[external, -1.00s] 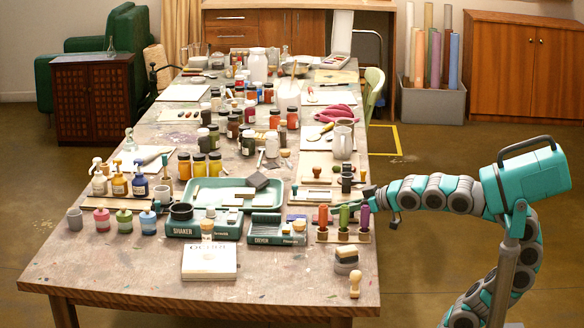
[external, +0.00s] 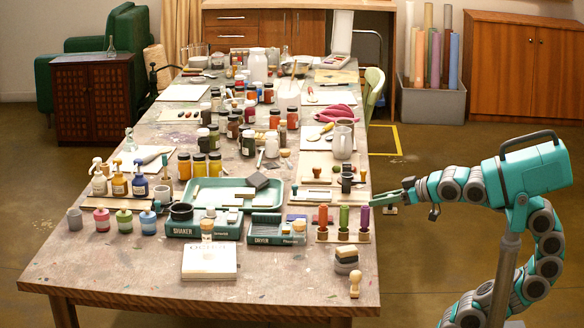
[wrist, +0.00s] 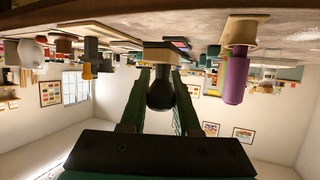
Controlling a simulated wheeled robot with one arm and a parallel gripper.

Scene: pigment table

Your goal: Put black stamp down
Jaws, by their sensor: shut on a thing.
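My gripper (external: 388,196) is shut on a black stamp (wrist: 160,92). In the wrist view, which looks upside down, the stamp's dark rounded handle sits between the two fingers and its pale wooden base (wrist: 165,54) lies beyond the fingertips. In the external view the base (external: 390,211) shows just below the fingertips, to the right of the table's right edge, seemingly over the floor. The handle is mostly hidden there by the fingers. The stamp looks upright.
On the table (external: 120,265), a wooden stand (external: 343,238) with orange, green and purple (external: 364,218) handled tools is left of my gripper. A wooden tray (external: 322,196) with small stamps lies behind it.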

